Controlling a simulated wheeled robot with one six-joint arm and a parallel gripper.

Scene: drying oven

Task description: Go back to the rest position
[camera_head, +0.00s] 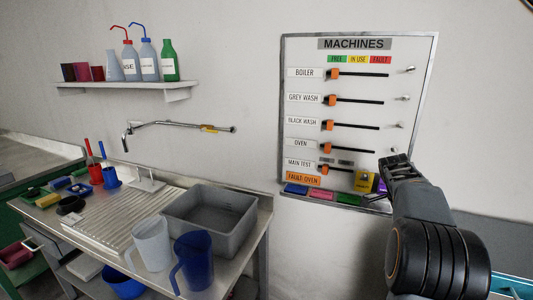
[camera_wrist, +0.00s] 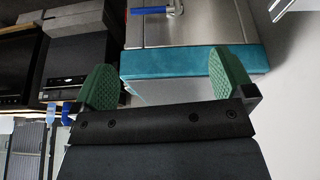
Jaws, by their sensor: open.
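My gripper (camera_head: 400,168) is raised at the right of the head view, in front of the lower right corner of the machines board (camera_head: 408,120). In the wrist view my gripper (camera_wrist: 165,78) shows two green textured finger pads spread wide apart, with nothing held between them. Beyond the fingers in that view is a metal box with a teal front band (camera_wrist: 185,62) and a blue handle (camera_wrist: 150,10). I cannot tell its distance from the fingers.
A metal bench (camera_head: 225,272) at left carries a grey basin (camera_head: 210,222), a clear jug (camera_head: 152,243) and a blue jug (camera_head: 194,262). A wall shelf (camera_head: 125,88) holds several bottles. Dark appliances (camera_wrist: 77,62) stand at left in the wrist view.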

